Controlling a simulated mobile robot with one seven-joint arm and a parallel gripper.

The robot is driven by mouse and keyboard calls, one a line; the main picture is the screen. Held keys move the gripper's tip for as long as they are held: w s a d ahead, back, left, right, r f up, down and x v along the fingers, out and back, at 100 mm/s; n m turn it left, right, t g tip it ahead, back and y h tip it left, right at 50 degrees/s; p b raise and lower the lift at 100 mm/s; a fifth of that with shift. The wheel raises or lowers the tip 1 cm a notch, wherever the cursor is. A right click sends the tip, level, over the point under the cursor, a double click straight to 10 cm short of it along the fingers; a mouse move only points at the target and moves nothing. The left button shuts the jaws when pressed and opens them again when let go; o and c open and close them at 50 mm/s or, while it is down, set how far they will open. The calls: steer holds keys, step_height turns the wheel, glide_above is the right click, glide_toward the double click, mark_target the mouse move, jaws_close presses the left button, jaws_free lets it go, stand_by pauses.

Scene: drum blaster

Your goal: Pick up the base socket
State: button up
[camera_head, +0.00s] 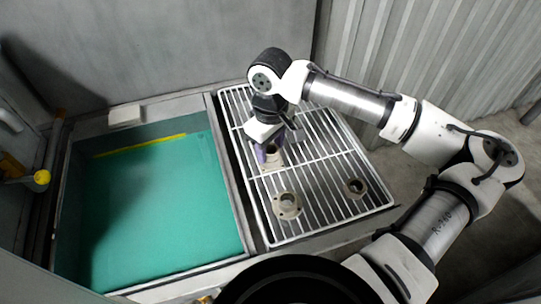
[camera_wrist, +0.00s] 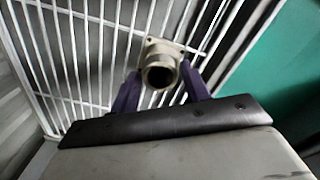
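A beige base socket (camera_wrist: 160,65), a round tube with a square flange, lies between my gripper's purple fingers in the wrist view. In the head view the socket (camera_head: 272,158) shows partly, below my gripper (camera_head: 269,151) on the white wire rack. My gripper (camera_wrist: 160,78) points down, its fingers apart on either side of the socket. The fingertips are very near its sides; whether they press on it I cannot tell. Part of the socket is hidden by the fingers in the head view.
A round flanged part (camera_head: 287,206) and a smaller ring (camera_head: 356,187) lie on the wire rack (camera_head: 318,222). Left of the rack is an open bin with a green floor (camera_head: 160,220). A corrugated wall (camera_head: 420,50) stands behind my arm.

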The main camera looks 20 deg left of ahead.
jaws_close()
steer(key=shift+r, duration=0.1)
